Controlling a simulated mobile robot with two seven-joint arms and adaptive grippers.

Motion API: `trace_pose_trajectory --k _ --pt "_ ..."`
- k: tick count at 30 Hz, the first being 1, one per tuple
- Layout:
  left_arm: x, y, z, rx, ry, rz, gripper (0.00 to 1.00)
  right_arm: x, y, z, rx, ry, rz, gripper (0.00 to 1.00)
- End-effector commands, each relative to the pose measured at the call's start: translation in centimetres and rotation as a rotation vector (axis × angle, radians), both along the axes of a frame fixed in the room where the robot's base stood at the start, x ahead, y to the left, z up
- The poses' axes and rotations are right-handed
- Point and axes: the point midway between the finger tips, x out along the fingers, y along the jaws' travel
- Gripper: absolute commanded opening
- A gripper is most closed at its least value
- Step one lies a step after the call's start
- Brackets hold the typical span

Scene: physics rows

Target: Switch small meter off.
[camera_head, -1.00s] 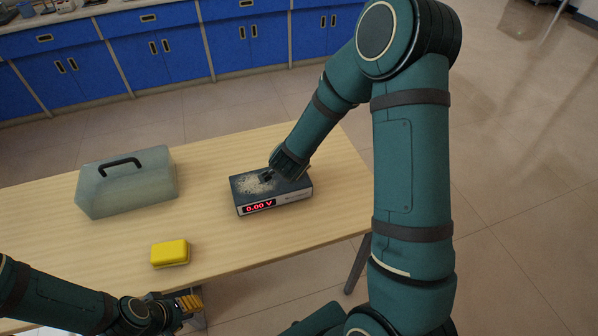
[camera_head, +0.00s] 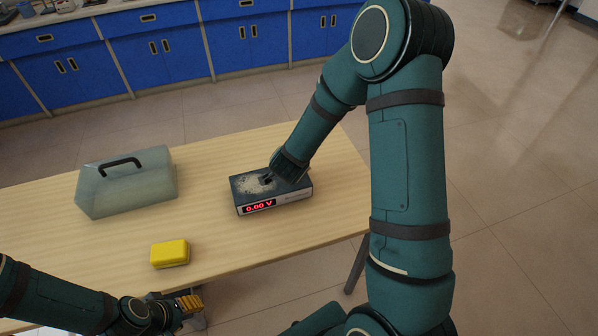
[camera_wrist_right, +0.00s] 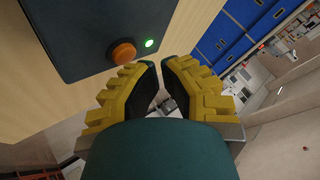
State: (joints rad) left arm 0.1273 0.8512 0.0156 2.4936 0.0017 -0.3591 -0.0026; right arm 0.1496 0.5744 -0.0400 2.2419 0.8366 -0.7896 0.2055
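The small meter (camera_head: 272,203) is a dark box with a light front on the table. Its red display (camera_head: 258,206) is lit and reads 0.00 V. In the right wrist view the meter's dark face (camera_wrist_right: 90,25) shows an orange round button (camera_wrist_right: 123,52) beside a lit green lamp (camera_wrist_right: 149,43). My right gripper (camera_wrist_right: 160,64) has its yellow-backed fingertips nearly together, empty, just beside the button and apart from it in that view. In the head view my right gripper (camera_head: 270,177) is over the meter's top. My left gripper (camera_head: 190,303) is low at the table's front edge.
A yellow box (camera_head: 170,254) lies near the front edge of the wooden table (camera_head: 225,260). A translucent case with a black handle (camera_head: 130,190) stands at the left. Blue cabinets (camera_head: 180,55) line the back. The table between these things is clear.

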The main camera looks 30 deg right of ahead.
Motion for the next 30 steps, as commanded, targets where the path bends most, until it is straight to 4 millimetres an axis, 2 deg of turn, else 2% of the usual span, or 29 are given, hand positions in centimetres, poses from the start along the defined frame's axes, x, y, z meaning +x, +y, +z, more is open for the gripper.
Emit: trace_pose_trajectory --k 30 --pt "0.00 0.01 -0.01 0.000 0.000 0.000 0.47 0.00 -0.02 -0.85 0.000 0.001 -0.001 0.00"
